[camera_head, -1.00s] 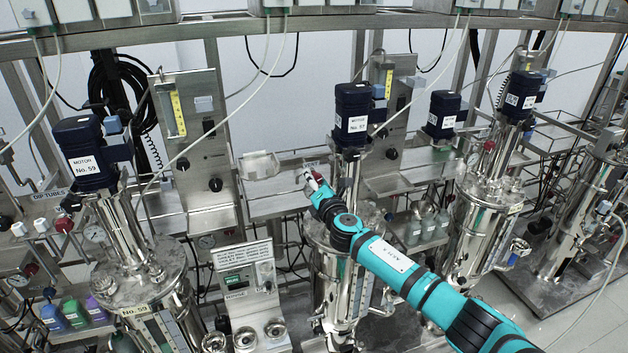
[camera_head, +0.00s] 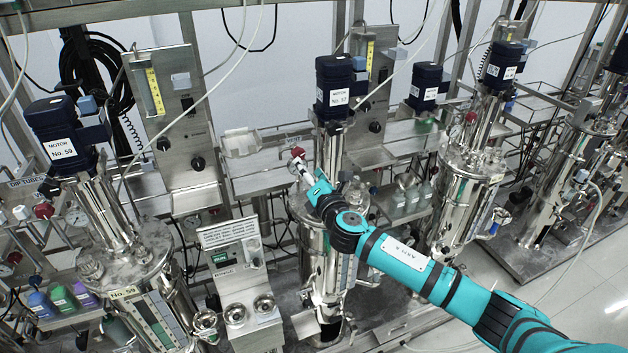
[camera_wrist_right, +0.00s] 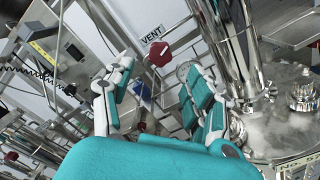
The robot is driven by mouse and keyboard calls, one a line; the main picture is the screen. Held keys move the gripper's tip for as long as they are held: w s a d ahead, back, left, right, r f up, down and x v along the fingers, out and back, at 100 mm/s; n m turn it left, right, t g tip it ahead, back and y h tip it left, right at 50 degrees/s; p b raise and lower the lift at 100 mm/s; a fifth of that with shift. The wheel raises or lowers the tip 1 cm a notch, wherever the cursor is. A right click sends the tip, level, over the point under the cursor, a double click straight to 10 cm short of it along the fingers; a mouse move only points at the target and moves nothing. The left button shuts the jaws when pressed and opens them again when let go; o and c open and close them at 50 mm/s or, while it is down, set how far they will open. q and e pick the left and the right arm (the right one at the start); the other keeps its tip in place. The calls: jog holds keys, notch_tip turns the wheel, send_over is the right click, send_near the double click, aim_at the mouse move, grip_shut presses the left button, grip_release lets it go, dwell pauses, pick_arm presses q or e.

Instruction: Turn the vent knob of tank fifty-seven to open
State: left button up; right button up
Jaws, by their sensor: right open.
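The red vent knob (camera_head: 297,153) sits under a VENT label (camera_head: 293,138), left of the column of tank fifty-seven (camera_head: 320,245), whose motor (camera_head: 336,85) reads No. 57. In the wrist view the red knob (camera_wrist_right: 159,53) is ahead of my right gripper (camera_wrist_right: 155,72), just below the VENT sign (camera_wrist_right: 153,34). The gripper's two teal fingers are spread, with the knob framed near their tips and nothing held. In the head view my right gripper (camera_head: 304,170) is close below the knob; I cannot tell if it touches. My left gripper is not in view.
Tank 59 (camera_head: 130,265) stands left and another steel tank (camera_head: 470,185) stands right. A steel panel (camera_head: 180,130) rises behind. Tank fifty-seven's steel column (camera_wrist_right: 238,50) and lid are close right of my gripper. Hoses hang across the scene.

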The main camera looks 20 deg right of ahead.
jog(key=s, duration=0.3)
jog(key=shift+s, duration=0.4)
